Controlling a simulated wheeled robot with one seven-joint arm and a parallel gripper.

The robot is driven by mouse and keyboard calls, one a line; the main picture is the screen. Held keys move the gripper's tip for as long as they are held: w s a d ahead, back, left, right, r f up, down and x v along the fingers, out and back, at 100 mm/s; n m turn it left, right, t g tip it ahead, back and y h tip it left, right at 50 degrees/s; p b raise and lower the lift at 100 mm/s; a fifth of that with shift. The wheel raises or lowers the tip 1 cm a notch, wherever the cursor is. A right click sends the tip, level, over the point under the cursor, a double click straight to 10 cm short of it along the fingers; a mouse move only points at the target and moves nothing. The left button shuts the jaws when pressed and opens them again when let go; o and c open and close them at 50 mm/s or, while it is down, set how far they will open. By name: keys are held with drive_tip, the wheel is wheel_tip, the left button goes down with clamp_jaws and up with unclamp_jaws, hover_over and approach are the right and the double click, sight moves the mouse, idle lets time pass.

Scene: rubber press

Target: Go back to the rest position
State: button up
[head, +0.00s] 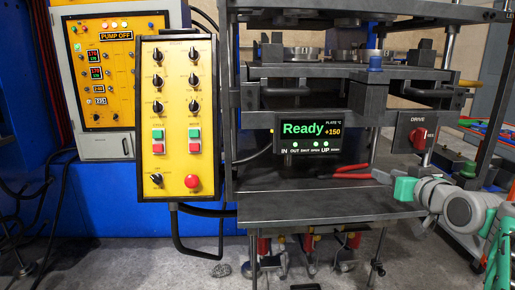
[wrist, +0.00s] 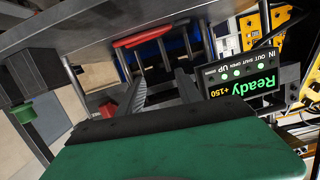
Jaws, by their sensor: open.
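My gripper (head: 382,176) is at the right of the head view, over the right part of the press's grey front shelf (head: 300,208). In the wrist view my gripper (wrist: 160,80) shows two dark fingers standing apart, with nothing seen between them. A red-handled tool (head: 338,173) lies on the shelf just left of my gripper; its red part also shows beyond the fingertips in the wrist view (wrist: 142,37). I cannot tell from the head view how high the fingertips are above the shelf.
The press display (head: 309,137) reads Ready, +150. Right of it is the DRIVE box with a red knob (head: 418,138), close to my arm. A yellow control panel (head: 177,118) stands left. Press columns and plates rise above the shelf. A bench with parts is at far right.

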drive_tip(key=s+a+g+p, duration=0.3)
drive_tip(key=a+p, duration=0.3)
drive_tip(key=a, duration=0.2)
drive_tip(key=s+a+g+p, duration=0.4)
drive_tip(key=a+p, duration=0.3)
drive_tip(key=s+a+f+g+p, duration=0.1)
drive_tip(key=s+a+p, duration=0.1)
drive_tip(key=s, duration=0.3)
drive_tip(key=s+a+f+g+p, duration=0.1)
drive_tip(key=s+a+g+p, duration=0.1)
drive_tip(key=s, duration=0.3)
drive_tip(key=s+a+f+g+h+p, duration=0.1)
drive_tip(key=s+g+p, duration=0.1)
drive_tip(key=s+p, duration=0.2)
drive_tip(key=shift+s+a+f, duration=0.2)
drive_tip(key=shift+s+a, duration=0.2)
drive_tip(key=shift+s, duration=0.6)
